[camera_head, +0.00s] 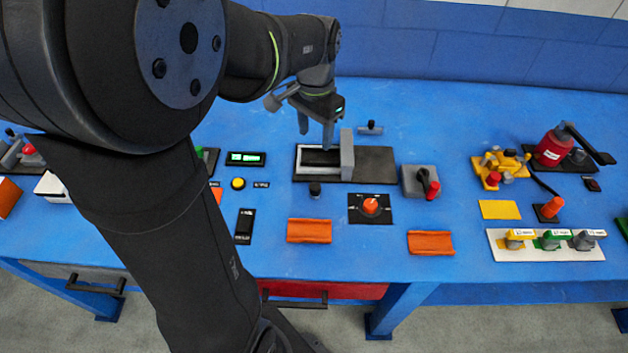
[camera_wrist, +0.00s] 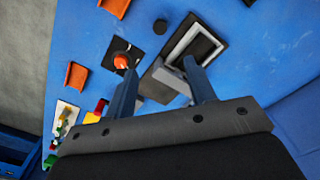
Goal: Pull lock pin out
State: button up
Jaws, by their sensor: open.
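My gripper (camera_head: 316,134) is open and empty, with its fingers pointing down over the back of the sliding grey frame (camera_head: 347,155) on a black plate. In the wrist view, my gripper (camera_wrist: 160,66) has its two blue-grey fingers apart, with part of the grey frame (camera_wrist: 170,80) showing between and beyond them. A small grey fitting with a black knob (camera_head: 370,127) stands behind the plate and may be the lock pin; I cannot tell for sure. It is to the right of my fingers and apart from them.
A short black knob (camera_head: 315,189) stands in front of the plate. An orange dial (camera_head: 370,205) and a grey block with a red-tipped lever (camera_head: 420,182) are to the right. Orange trays (camera_head: 309,230) lie nearer the front edge. Blue table behind the plate is mostly clear.

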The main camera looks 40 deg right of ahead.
aim_at(315, 186)
jog(key=shift+m, duration=0.5)
notch_tip(315, 186, down, 18)
jog(key=shift+f, duration=0.1)
